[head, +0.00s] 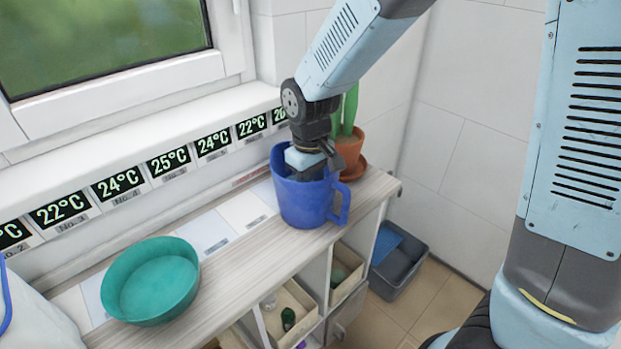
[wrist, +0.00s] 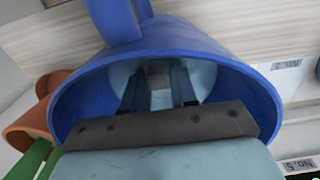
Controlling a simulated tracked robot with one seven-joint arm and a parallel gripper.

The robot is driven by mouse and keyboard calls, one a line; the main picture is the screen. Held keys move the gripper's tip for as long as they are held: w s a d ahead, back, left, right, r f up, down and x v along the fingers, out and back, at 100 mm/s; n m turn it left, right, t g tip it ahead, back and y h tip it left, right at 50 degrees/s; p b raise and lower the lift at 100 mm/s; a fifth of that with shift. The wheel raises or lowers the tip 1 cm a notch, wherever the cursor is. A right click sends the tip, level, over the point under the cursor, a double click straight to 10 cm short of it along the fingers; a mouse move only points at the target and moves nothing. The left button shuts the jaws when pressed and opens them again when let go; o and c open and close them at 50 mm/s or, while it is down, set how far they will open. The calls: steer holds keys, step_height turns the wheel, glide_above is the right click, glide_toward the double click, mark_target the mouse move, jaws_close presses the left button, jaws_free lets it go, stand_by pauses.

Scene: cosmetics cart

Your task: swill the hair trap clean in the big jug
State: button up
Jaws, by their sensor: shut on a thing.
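The big blue jug (head: 303,206) stands upright on the counter, handle to the right. My gripper (head: 312,178) reaches down into its mouth, and its fingertips are hidden behind the wall in the head view. The wrist view looks into the jug (wrist: 190,42), where the fingers are shut on a small grey piece, the hair trap (wrist: 160,78). Most of the hair trap is hidden by the fingers. A pale blue patch, perhaps water, shows deep in the jug around the fingers; I cannot tell whether the trap touches it.
A teal bowl (head: 150,310) stands at the left on the counter (head: 232,255). A potted plant (head: 350,150) stands close behind the jug, to the right. Temperature displays line the wall behind. Below are shelf bins (head: 290,310) and a grey bin (head: 400,268) on the floor.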

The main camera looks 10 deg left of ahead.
steer(key=shift+f, duration=0.3)
steer(key=shift+s+d, duration=0.25)
steer(key=shift+d, duration=0.05)
stand_by(3.2)
step_height(320, 180, up, 18)
steer(key=shift+f, duration=0.25)
stand_by(2.0)
steer(key=shift+s, duration=0.1)
stand_by(1.0)
